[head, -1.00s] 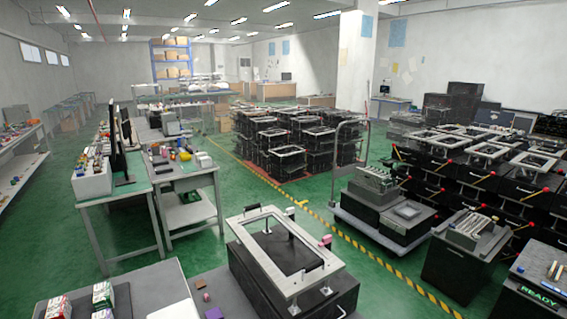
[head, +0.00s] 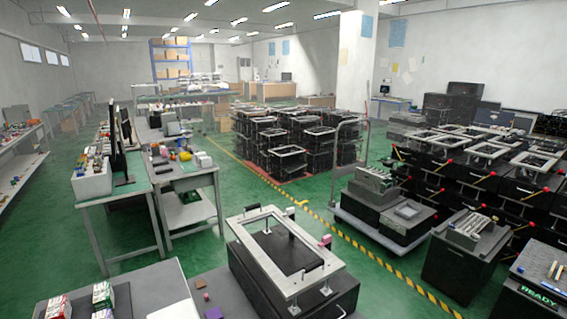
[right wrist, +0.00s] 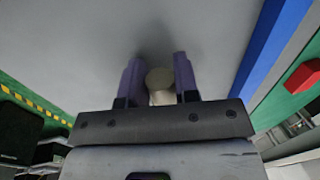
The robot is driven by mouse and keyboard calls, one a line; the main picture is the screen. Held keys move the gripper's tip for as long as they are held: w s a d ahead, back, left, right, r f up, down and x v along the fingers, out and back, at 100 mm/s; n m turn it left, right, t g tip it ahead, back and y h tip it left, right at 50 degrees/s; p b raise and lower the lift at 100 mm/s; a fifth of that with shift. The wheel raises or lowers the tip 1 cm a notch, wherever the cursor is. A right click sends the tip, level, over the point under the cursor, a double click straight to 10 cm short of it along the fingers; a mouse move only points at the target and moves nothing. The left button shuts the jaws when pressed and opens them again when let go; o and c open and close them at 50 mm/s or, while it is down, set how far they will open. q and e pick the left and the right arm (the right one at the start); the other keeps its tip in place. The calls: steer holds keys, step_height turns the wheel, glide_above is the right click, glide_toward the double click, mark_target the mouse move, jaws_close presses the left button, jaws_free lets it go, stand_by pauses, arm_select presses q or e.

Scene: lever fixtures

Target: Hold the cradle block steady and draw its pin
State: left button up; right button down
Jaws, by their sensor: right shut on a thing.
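In the right wrist view my right gripper (right wrist: 158,64) has two purple fingers shut on a short, pale, round piece (right wrist: 160,84). The piece is pin-like, but I cannot tell for sure that it is the cradle block's pin. A plain grey surface lies behind the fingers. I cannot pick out the cradle block with certainty in either view. Neither gripper shows in the head view, and my left gripper is in no view.
In the head view a dark box with a pale rectangular frame (head: 255,246) stands front centre. A grey table (head: 150,281) is at front left. A fixture box (head: 466,252) and a box reading READY (head: 538,291) stand at right. Green floor (head: 180,238) lies open between.

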steer(key=c, duration=0.8)
jaws_free()
steer(key=shift+r, duration=0.15)
